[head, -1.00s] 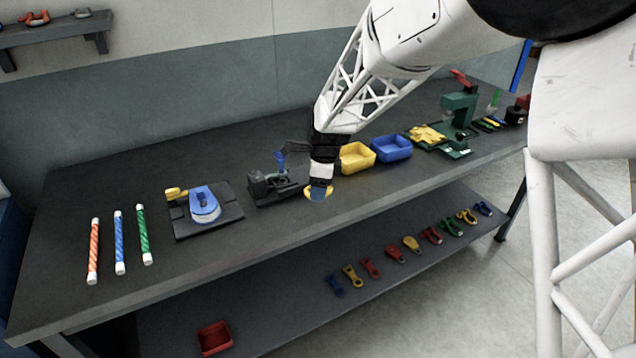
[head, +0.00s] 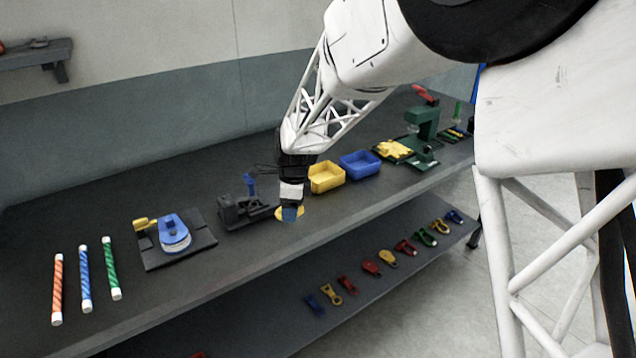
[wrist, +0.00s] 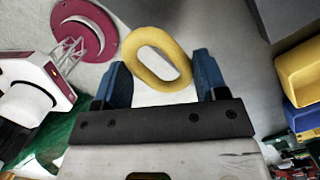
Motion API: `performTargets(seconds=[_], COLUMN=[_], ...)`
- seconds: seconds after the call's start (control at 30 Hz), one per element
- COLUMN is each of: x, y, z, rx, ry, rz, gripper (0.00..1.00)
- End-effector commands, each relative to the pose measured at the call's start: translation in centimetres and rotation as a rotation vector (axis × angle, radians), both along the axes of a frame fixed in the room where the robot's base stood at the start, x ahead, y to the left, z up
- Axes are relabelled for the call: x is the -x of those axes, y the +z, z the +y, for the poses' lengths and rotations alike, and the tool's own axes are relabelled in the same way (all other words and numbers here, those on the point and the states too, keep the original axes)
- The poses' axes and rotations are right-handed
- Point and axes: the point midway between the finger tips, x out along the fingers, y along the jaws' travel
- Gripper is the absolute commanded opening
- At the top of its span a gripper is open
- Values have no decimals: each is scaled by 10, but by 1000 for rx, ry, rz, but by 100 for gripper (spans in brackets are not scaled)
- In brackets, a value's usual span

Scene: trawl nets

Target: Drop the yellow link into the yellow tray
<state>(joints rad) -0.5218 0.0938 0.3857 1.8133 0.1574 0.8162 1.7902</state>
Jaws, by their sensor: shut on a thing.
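The yellow link (wrist: 183,62) is an oval ring held between the two blue fingers of my gripper (wrist: 160,80) in the wrist view. In the head view my gripper (head: 291,214) points down near the front edge of the bench, with the link (head: 281,212) showing at its fingertips. The yellow tray (head: 329,184) stands on the bench just behind and to the right of my gripper. Its inside looks empty as far as it shows. In the wrist view the yellow tray (wrist: 298,72) is cut off at the right edge.
A blue tray (head: 360,167) stands right of the yellow one. A dark vise-like tool (head: 240,211) is left of my gripper. A green press (head: 424,125) stands farther right. Several coloured shackles and links lie on the lower shelf (head: 262,330).

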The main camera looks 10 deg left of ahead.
Motion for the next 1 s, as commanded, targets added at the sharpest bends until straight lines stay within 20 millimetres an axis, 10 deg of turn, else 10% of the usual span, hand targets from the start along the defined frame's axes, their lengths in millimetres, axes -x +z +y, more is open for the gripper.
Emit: performTargets(seconds=[0.67,1.0], x=[-6,-60], y=[1,9], z=[0,-3], rx=[0,-1], ry=[0,-2], rz=[-1,0], gripper=[35,35])
